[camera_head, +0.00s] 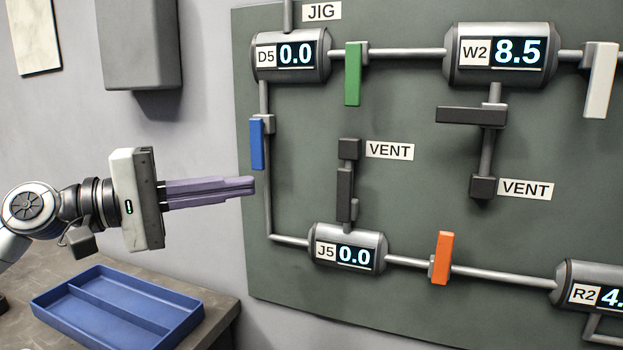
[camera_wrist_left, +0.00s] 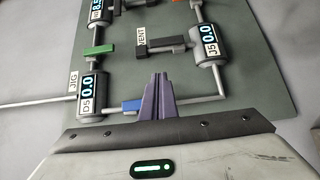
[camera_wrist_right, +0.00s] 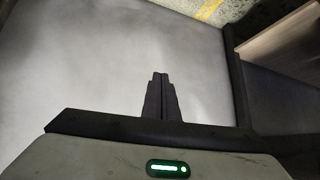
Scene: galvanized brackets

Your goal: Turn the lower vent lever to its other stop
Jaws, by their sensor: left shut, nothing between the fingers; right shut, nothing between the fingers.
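The lower vent lever (camera_head: 344,195) is a dark bar standing upright, along the short vent pipe above the J5 tank (camera_head: 322,252), which reads 0.0. A dark vent end (camera_head: 349,149) tops that pipe beside a VENT label. The same lever shows in the left wrist view (camera_wrist_left: 171,42). The upper vent lever (camera_head: 470,115) lies crosswise under the W2 tank, which reads 8.5. My left gripper (camera_head: 252,187) is shut and empty, left of the lower lever and apart from it, near the blue lever. My right gripper (camera_wrist_right: 158,82) is shut and empty, seen only in its wrist view.
The blue lever (camera_head: 257,144), green lever (camera_head: 353,74), orange lever (camera_head: 442,258) and white lever (camera_head: 600,80) sit on pipes on the green panel (camera_head: 400,210). A blue tray (camera_head: 120,310) rests on the bench below my left arm. A grey box (camera_head: 138,45) hangs on the wall.

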